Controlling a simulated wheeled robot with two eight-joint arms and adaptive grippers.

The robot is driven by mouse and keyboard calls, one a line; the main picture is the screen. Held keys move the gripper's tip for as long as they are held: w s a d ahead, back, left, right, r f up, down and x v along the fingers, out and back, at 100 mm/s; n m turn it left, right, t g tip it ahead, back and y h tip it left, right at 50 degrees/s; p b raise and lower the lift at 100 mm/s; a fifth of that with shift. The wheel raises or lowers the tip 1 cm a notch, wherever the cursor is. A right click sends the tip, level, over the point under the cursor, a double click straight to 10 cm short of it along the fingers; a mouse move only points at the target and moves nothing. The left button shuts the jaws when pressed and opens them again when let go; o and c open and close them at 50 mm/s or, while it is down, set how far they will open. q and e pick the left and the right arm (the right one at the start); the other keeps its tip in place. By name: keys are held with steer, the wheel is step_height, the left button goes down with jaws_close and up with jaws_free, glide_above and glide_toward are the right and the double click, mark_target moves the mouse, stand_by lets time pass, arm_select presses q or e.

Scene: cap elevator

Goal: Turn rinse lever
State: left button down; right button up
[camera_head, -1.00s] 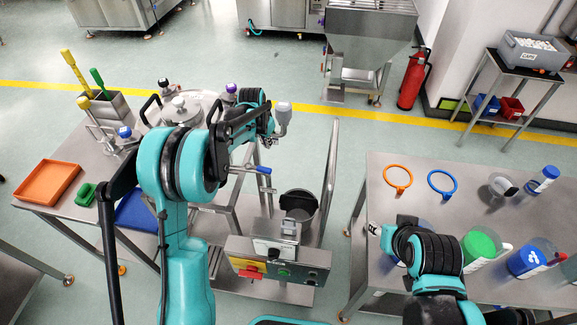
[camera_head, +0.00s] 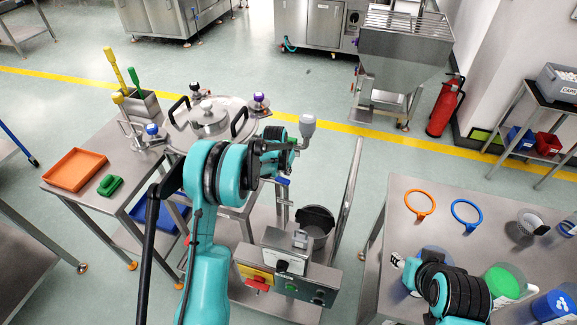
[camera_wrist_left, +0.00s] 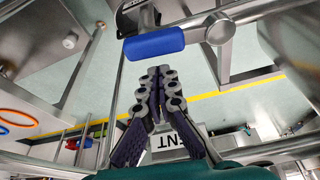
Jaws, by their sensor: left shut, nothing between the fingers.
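A lever with a blue handle (camera_wrist_left: 155,44), which I take for the rinse lever, juts from a round metal hub (camera_wrist_left: 220,28) in the left wrist view. Its blue end (camera_head: 283,181) also shows in the head view, just below my left forearm. My left gripper (camera_wrist_left: 160,78) is shut and empty, with its fingertips just below the blue handle in the wrist picture. I cannot tell whether they touch. In the head view my left arm hides its fingers. My right arm comes in at the lower right; its gripper cannot be made out.
A lidded steel vessel (camera_head: 207,127) with coloured valve knobs stands behind my left arm. A control box (camera_head: 289,278) and a dark bucket (camera_head: 315,224) are in front. A steel table (camera_head: 388,225) with orange (camera_head: 419,204) and blue rings stands at right.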

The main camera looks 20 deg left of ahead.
arm_select(q)
steer(key=shift+s+a, duration=0.1)
steer(key=shift+s, duration=0.55)
arm_select(e)
steer(key=shift+f, duration=0.15)
